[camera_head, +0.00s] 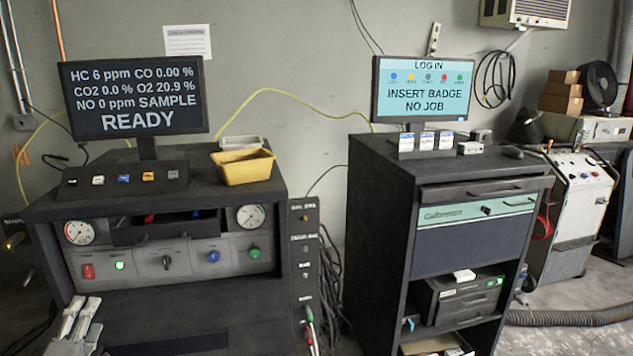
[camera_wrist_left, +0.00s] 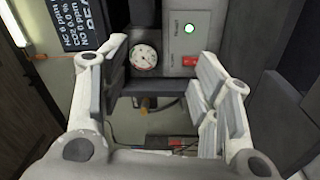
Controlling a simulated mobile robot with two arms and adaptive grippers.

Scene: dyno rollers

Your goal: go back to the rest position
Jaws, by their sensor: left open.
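My left gripper (camera_head: 75,322) shows at the lower left of the head view, in front of the left console. In the left wrist view my left gripper (camera_wrist_left: 155,95) is open, its fingers wide apart with nothing between them. Beyond the fingers are a round gauge (camera_wrist_left: 144,57), a lit green button (camera_wrist_left: 190,29) and a red switch (camera_wrist_left: 189,61) on the console's panel. The fingers look apart from the panel. My right gripper is in neither view.
The left console (camera_head: 205,297) carries a READY screen (camera_head: 135,95) and a yellow tray (camera_head: 244,166). A dark cabinet (camera_head: 375,215) with a log-in screen (camera_head: 424,88) stands to its right. A white machine (camera_head: 577,215) and a floor hose (camera_head: 565,318) lie at the far right.

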